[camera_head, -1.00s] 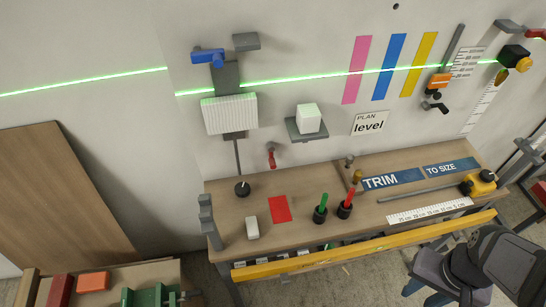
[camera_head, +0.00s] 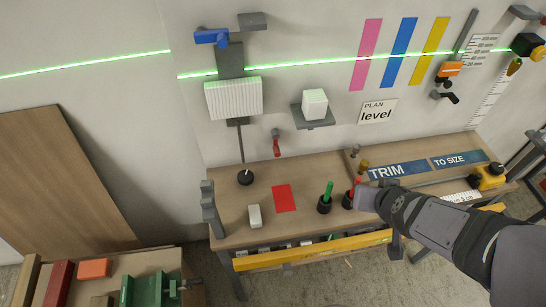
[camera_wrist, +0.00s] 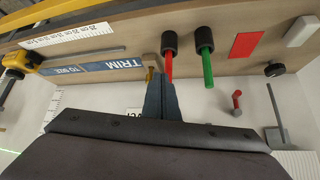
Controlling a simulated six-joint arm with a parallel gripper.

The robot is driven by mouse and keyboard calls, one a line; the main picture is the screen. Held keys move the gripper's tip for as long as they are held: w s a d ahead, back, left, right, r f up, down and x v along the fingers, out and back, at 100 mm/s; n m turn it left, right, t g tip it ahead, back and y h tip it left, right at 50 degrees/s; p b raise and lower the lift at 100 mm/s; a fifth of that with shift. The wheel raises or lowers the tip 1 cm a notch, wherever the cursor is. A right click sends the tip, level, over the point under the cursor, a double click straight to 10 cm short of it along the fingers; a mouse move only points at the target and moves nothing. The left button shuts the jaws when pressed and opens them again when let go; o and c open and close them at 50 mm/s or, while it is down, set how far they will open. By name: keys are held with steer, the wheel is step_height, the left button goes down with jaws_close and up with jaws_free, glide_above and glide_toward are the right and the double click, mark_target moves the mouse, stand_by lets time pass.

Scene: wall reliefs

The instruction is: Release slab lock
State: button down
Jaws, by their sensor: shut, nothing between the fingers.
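A white ribbed slab (camera_head: 233,98) is on a dark grey vertical rail on the wall, with a blue lever (camera_head: 211,37) above it. Below it, a thin rod runs down to a black knob (camera_head: 245,177) on the bench. A red-handled lever (camera_head: 276,148) hangs on the wall to the right of the rod; it also shows in the wrist view (camera_wrist: 237,101). I cannot tell which part is the slab lock. My gripper (camera_head: 362,196) is shut and empty, by the red marker at the bench's right half. Its shut fingers (camera_wrist: 160,92) also show in the wrist view.
A red marker (camera_wrist: 168,66) and a green marker (camera_head: 328,190) stand in black holders. A white cube (camera_head: 314,102) sits on a small grey wall shelf. A red card (camera_head: 284,198) and a white block (camera_head: 255,216) lie on the bench. Its left part has free room.

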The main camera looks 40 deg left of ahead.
steer(key=s+a+n+t+y+b, duration=0.1)
steer(key=a+n+t+y+b, duration=0.2)
steer(key=a, duration=1)
steer(key=s+a+r+n+t+y+b, duration=0.1)
steer(key=s+a+n+b, duration=0.3)
steer(key=s+a, duration=0.5)
steer(key=shift+s+a+n+t+y+b, duration=0.25)
steer(key=shift+a+n+t+y, duration=0.2)
steer(key=shift+n+t+y, duration=0.6)
steer(key=shift+w+g, duration=0.15)
steer(key=shift+g, duration=0.1)
steer(key=p, duration=0.1)
glide_toward(276, 144)
steer(key=shift+s+a+x, duration=0.15)
steer(key=shift+x, duration=0.7)
steer(key=shift+s+a+x, duration=0.1)
steer(key=shift+a+x, duration=0.1)
steer(key=shift+x, duration=0.7)
steer(key=shift+s+a+x, duration=0.15)
steer(key=shift+x, duration=0.7)
